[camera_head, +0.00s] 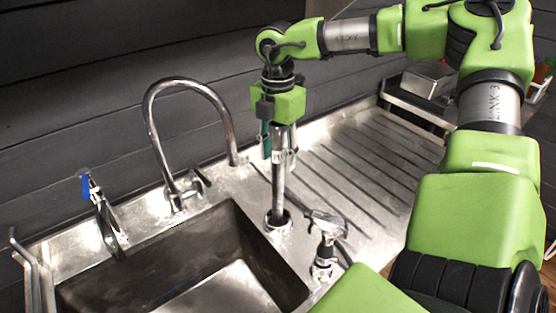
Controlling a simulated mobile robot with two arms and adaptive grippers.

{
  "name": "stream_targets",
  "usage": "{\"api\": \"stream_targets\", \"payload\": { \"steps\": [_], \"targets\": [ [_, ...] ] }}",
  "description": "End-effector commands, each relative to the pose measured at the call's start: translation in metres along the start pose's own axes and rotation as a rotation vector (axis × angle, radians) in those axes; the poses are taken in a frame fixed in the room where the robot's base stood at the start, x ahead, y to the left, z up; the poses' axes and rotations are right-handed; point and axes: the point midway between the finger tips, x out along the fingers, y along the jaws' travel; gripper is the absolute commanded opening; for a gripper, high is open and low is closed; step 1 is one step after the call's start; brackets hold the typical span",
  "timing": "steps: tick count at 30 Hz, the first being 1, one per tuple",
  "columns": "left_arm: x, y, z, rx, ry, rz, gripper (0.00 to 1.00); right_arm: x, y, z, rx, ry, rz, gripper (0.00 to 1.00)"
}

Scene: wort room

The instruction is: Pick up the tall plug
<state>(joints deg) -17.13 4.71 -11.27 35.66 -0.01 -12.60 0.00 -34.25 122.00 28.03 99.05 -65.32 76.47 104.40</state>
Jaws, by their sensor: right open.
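The tall plug (278,190) is a slim upright metal tube. It stands on the steel counter just behind the right rim of the sink, with its lower end in a round metal collar (278,219). My right gripper (279,157) points straight down over it. Its fingers are open and stand on either side of the tube's upper part. The top of the tube is hidden by the gripper, and I cannot tell whether the fingers touch it. My left gripper is not in view.
A steel sink basin (160,253) lies at front left, with a curved tap (150,112) behind it. A spray handle (325,225) stands close to the right of the plug. A blue-handled fitting (95,200) is at left. The ridged drainboard (365,165) is clear.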

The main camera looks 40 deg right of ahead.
Motion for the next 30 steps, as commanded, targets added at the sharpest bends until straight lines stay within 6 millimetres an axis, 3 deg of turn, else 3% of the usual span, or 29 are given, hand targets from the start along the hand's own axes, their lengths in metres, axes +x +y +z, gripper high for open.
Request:
{"api": "stream_targets", "payload": {
  "steps": [10,14,15,30],
  "targets": [
    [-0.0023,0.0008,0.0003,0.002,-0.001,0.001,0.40,0.0092,0.0002,-0.0001,0.000,0.000,0.002,0.38],
    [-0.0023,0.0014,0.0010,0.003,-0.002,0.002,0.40,0.0091,0.0001,0.0000,0.001,0.000,0.001,0.05],
    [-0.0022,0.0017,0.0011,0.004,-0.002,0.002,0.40,0.0091,0.0000,0.0000,0.001,0.000,0.001,0.00],
    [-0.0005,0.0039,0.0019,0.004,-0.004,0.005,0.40,0.0026,0.0011,0.0004,0.001,-0.002,0.004,0.00]
  ]
}}
